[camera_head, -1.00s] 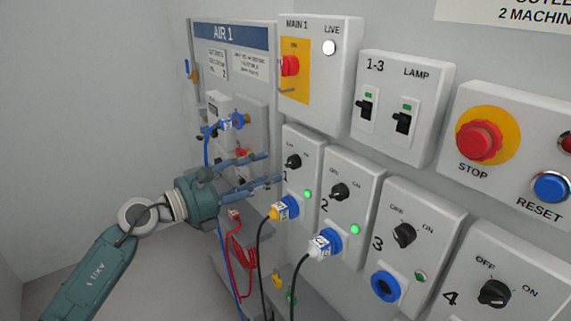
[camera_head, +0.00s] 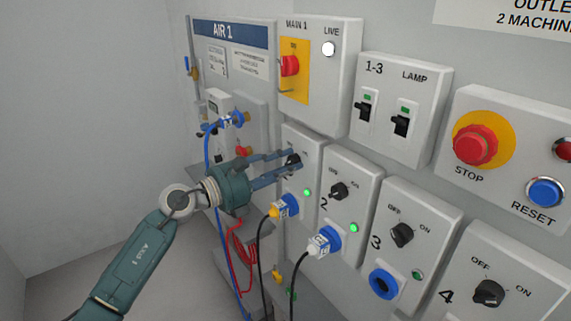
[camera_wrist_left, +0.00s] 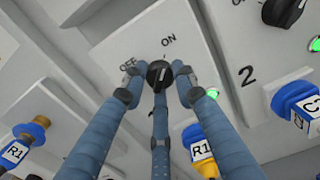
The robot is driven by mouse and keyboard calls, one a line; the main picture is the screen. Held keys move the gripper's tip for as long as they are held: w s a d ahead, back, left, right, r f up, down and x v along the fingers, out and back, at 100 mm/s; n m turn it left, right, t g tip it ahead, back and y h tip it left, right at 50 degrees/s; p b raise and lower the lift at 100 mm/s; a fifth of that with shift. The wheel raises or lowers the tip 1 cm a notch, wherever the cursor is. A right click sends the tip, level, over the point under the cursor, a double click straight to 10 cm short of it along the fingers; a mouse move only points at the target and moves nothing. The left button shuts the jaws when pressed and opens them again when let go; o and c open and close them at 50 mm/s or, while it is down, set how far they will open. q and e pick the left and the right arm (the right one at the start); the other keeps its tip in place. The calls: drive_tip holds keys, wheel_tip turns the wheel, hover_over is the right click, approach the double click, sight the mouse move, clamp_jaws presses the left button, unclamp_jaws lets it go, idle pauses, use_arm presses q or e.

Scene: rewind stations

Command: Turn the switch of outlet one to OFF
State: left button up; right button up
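Outlet one (camera_head: 313,153) is a light grey box with a black rotary switch (camera_head: 294,160), a lit green lamp (camera_head: 307,192) and a blue socket (camera_head: 291,203) holding a yellow plug. My left gripper (camera_head: 295,163) has its fingers at the switch and partly hides it. In the left wrist view the switch (camera_wrist_left: 158,75) sits between the spread fingertips of the gripper (camera_wrist_left: 157,88), with OFF and ON printed above it. Its pale mark seems to point toward ON. I cannot tell whether the fingers touch the knob. My right gripper is not in view.
Outlet two (camera_head: 350,175) with a white plug stands right beside outlet one, then outlet three (camera_head: 410,215). The MAIN 1 box (camera_head: 335,90) is above. The AIR 1 panel (camera_head: 235,70) and a blue hose (camera_head: 207,150) are left. Black cables hang below.

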use_arm(q)
drive_tip(key=shift+a+r+n+p, duration=0.1)
drive_tip(key=shift+n+p, duration=3.3)
drive_tip(key=shift+n, duration=1.05)
drive_tip(key=shift+r+n+p, duration=0.1)
drive_tip(key=shift+n+p, duration=3.25)
drive_tip(key=shift+n, duration=1.1)
drive_tip(key=shift+w, duration=0.1)
drive_tip(key=o, duration=1.2)
drive_tip(key=shift+c, duration=0.2)
drive_tip(key=shift+f, duration=0.2)
drive_tip(key=v, duration=1.2)
